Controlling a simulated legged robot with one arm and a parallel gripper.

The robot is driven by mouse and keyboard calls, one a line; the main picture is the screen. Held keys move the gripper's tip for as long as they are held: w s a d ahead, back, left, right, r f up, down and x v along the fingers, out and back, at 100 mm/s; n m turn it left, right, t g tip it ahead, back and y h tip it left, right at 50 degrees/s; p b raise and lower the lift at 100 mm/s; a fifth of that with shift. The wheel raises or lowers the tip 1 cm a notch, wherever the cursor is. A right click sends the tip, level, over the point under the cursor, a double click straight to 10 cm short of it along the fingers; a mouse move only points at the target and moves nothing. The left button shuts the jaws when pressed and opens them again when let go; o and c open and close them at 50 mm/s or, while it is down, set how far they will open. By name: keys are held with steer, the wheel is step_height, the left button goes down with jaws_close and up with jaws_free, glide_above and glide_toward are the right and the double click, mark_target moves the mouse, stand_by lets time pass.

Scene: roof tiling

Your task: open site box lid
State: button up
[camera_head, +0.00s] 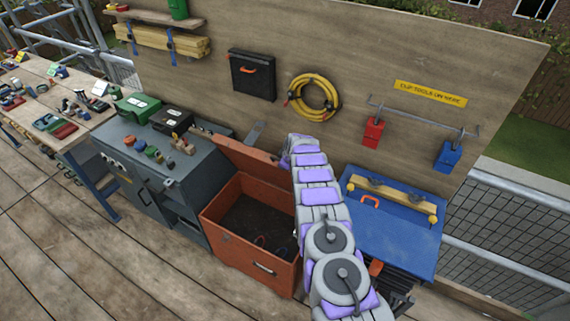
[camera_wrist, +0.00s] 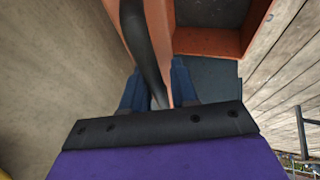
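The orange site box (camera_head: 248,262) stands on the deck in front of the board, with its dark inside showing. Its lid (camera_head: 240,155) is raised along the back side, standing steeply up. My arm reaches over the box's right side to the lid's right end. My gripper's fingertips are hidden in the head view. In the wrist view, the blue fingers of my gripper (camera_wrist: 160,88) lie on either side of the lid's orange and black edge (camera_wrist: 143,45), close against it. The box's orange wall (camera_wrist: 262,25) shows at upper right.
A grey cabinet (camera_head: 150,190) stands left of the box, with small items on top. A blue-topped bench (camera_head: 410,245) stands close on the right. The wooden board (camera_head: 330,45) behind carries a yellow hose coil (camera_head: 313,97). The deck in front (camera_head: 110,270) is clear.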

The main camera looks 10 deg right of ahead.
steer(key=shift+s, duration=0.1)
steer(key=shift+s+r, duration=0.15)
steer(key=shift+r, duration=0.5)
steer(key=b+v, duration=0.1)
steer(key=v, duration=1.4)
steer(key=shift+s+r+b, duration=0.3)
steer(key=shift+s, duration=0.05)
